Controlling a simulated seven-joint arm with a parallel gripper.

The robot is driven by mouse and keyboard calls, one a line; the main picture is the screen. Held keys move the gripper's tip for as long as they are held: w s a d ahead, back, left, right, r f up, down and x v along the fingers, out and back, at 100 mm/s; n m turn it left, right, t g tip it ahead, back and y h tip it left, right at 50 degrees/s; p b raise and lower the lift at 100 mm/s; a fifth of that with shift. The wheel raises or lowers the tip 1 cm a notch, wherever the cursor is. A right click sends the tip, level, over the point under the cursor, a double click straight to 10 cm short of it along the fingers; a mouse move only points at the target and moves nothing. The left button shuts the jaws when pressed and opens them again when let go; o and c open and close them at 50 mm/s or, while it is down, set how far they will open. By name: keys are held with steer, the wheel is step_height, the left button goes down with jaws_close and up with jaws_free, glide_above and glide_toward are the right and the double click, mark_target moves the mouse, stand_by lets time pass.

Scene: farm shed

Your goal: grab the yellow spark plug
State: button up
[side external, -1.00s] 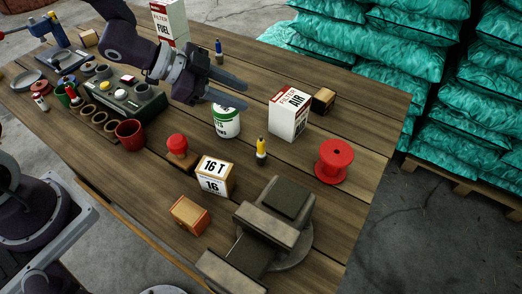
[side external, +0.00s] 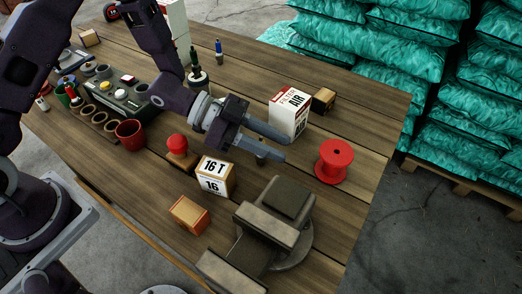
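My gripper (side external: 284,149) is low over the middle right of the bench, its two fingers spread apart and pointing right. The yellow spark plug stood upright here a second ago. Its yellow part is now hidden by the gripper, and only a small dark bit shows under the near finger, perhaps its base. I cannot tell whether the plug is between the fingers or behind the near one. No grip on it shows.
A white AIR filter box (side external: 289,113) stands just behind the fingers. A red spool (side external: 334,161) is to the right, a 16 T box (side external: 215,176) in front to the left, and a vise (side external: 272,222) in front. The green-and-white can is hidden by my arm.

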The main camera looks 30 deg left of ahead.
jaws_close()
steer(key=shift+r, duration=0.15)
